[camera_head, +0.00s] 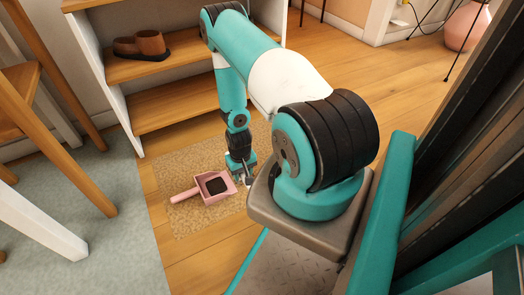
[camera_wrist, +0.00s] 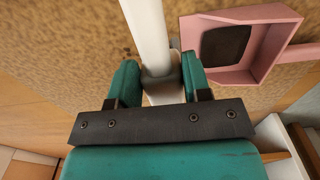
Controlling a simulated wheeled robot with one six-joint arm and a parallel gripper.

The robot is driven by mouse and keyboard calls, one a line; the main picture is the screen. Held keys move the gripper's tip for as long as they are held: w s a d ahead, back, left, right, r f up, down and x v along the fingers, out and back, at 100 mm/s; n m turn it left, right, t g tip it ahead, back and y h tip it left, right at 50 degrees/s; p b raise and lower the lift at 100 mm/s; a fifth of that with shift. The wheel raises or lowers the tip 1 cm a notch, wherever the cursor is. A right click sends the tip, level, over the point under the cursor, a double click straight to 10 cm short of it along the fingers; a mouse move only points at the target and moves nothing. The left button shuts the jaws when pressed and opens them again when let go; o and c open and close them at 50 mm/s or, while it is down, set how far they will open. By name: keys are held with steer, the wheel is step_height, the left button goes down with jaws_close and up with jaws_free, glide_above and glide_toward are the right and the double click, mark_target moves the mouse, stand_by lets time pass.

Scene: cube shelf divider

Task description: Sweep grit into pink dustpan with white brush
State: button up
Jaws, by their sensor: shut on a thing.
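The pink dustpan (camera_head: 190,193) lies on the tan mat, its handle pointing left; it also shows at the upper right of the wrist view (camera_wrist: 262,72). A dark patch (camera_wrist: 224,44) fills part of its inside; I cannot tell if it is grit or a liner. My gripper (camera_wrist: 158,78) is shut on the white brush (camera_wrist: 147,25), which runs up between the fingers; its bristles are not clearly visible. In the head view my gripper (camera_head: 243,172) is low over the mat beside the dustpan. A few dark specks of grit (camera_wrist: 127,51) lie left of the brush.
The tan mat (camera_head: 175,170) lies on the wooden floor before a white-sided shelf (camera_head: 165,105) holding brown shoes (camera_head: 141,45). A wooden chair (camera_head: 50,110) and a grey-green rug (camera_head: 105,235) are at the left. A pink vase (camera_head: 466,27) stands far right.

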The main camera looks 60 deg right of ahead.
steer(key=shift+r+p, duration=1.8)
steer(key=shift+r, duration=0.5)
